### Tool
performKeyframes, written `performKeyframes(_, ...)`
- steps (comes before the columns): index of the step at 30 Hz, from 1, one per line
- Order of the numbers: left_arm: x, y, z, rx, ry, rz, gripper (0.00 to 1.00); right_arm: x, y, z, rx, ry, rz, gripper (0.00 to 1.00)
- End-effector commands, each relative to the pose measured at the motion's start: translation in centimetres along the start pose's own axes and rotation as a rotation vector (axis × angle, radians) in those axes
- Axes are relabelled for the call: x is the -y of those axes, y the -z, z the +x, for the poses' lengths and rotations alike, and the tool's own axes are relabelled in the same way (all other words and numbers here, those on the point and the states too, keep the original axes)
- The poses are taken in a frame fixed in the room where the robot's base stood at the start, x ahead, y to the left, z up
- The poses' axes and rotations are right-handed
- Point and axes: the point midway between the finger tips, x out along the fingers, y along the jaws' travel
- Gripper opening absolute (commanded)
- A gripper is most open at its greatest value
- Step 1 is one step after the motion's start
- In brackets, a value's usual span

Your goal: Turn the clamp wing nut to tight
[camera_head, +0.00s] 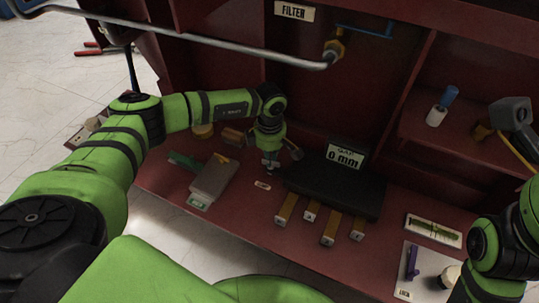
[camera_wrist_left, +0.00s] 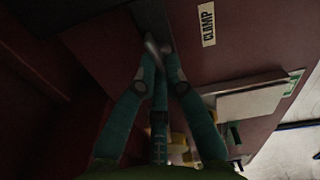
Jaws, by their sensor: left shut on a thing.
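My left gripper (camera_head: 270,172) points down at the red bench, just left of the black block. In the left wrist view its fingers (camera_wrist_left: 160,50) are closed together around a small grey metal piece, the clamp wing nut (camera_wrist_left: 150,44). The fingers hide most of the nut, so its angle cannot be told. A white label reading CLAMP (camera_wrist_left: 208,25) lies on the bench beside it; it is small in the head view (camera_head: 262,185). My right arm shows at the lower right of the head view, but its gripper is out of the picture.
A grey box (camera_head: 214,176) lies left of my gripper. A metal pipe (camera_head: 220,43) crosses above. A white sheet (camera_head: 425,270) with a purple tool lies at right.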

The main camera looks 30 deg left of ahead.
Motion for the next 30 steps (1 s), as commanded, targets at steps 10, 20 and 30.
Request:
performKeyframes(10, -0.03, -0.08, -0.01, 0.0, 0.001, 0.157, 0.0, -0.06, -0.24, -0.28, 0.017, -0.006, 0.002, 0.37)
performKeyframes(20, -0.04, -0.1, 0.01, 0.0, 0.001, 0.194, 0.0, -0.04, -0.28, -0.35, 0.019, -0.004, 0.002, 0.37)
performKeyframes(30, -0.04, -0.11, 0.01, 0.0, 0.0, 0.193, 0.36, -0.05, -0.27, -0.35, 0.019, -0.004, 0.002, 0.37)
